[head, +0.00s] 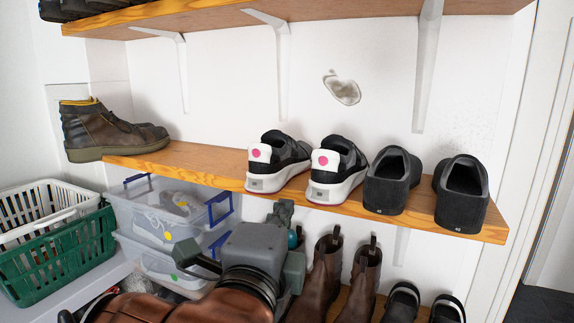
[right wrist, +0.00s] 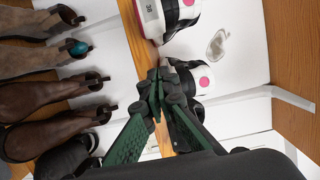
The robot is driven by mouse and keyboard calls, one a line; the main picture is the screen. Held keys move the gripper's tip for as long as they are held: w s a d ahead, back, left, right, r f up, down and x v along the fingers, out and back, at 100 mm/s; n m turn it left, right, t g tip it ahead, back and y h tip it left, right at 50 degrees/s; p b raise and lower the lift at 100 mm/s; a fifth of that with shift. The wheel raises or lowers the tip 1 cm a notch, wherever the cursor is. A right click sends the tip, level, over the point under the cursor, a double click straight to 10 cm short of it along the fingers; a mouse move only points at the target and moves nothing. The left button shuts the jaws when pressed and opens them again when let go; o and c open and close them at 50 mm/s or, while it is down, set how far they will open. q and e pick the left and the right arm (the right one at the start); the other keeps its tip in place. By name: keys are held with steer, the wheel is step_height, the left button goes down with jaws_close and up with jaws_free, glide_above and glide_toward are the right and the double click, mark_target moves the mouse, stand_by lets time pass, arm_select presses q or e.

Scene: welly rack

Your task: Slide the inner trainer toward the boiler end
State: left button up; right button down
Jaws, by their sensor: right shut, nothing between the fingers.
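A pair of black and white trainers with pink heel dots stands on the middle shelf: the left trainer (head: 277,163) and the right trainer (head: 336,172). They stand side by side with their heels at the front edge. My right gripper (head: 283,210) is shut and empty, just in front of and below the shelf edge, near the left trainer's heel. My left gripper is out of view.
Black clogs (head: 391,181) (head: 460,193) fill the right end of the shelf (head: 185,158). A brown work boot (head: 106,130) stands at the left end, with bare shelf between it and the trainers. Brown boots (head: 326,262) stand below. Plastic boxes (head: 160,208) and baskets (head: 55,250) are lower left.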

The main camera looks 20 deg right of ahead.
steer(key=p, duration=0.2)
glide_toward(303, 182)
step_height(303, 182, up, 3)
steer(key=s+a, duration=0.1)
steer(key=s, duration=0.1)
steer(key=p+x, duration=0.1)
steer(key=x, duration=0.4)
steer(key=p+x, duration=0.1)
steer(key=x, duration=0.5)
steer(key=shift+w+a+f, duration=0.15)
steer(key=shift+w+f, duration=0.1)
steer(key=shift+w+d+p, duration=0.15)
steer(key=shift+d+p, duration=0.05)
steer(key=shift+p, duration=0.1)
steer(key=shift+d, duration=0.1)
steer(key=shift+w, duration=0.15)
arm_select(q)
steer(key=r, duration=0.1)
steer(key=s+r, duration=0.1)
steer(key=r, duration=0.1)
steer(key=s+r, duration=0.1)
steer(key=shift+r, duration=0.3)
arm_select(e)
steer(key=shift+w, duration=0.1)
